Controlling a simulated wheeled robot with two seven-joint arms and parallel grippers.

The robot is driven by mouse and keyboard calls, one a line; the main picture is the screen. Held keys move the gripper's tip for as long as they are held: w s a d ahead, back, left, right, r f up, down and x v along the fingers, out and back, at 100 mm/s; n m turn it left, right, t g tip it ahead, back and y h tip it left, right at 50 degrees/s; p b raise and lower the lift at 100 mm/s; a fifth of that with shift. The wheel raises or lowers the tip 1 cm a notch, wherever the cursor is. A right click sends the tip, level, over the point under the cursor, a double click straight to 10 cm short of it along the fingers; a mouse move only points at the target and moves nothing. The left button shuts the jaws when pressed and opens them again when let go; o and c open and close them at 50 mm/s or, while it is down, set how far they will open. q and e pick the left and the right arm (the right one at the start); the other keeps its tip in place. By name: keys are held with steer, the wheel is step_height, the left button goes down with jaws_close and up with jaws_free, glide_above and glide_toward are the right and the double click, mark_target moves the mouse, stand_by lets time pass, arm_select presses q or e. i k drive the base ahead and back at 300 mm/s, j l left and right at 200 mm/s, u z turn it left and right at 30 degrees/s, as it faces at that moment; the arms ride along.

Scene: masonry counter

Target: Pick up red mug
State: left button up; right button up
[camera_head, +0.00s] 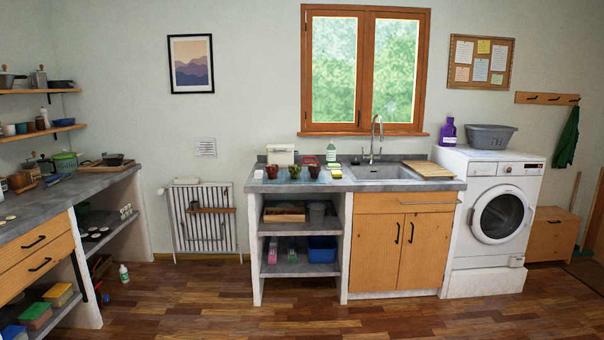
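Three small cup-like things stand in a row on the front left part of the grey counter (335,186), left of the sink. The right one is a dark red mug (314,172). The middle one (294,172) looks green and reddish, and the left one (272,172) looks teal and reddish; they are too small to tell more. Neither of my grippers is in view, and nothing touches the red mug.
A cream box (280,154) and a green-and-white bottle (331,152) stand behind the mugs. The sink (385,172) and a wooden board (428,169) are to the right. A washing machine (490,205) stands at the right end. The wooden floor in front is clear.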

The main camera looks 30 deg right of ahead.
mark_target(272, 170)
steer(key=i+z, duration=0.3)
steer(key=i, duration=0.95)
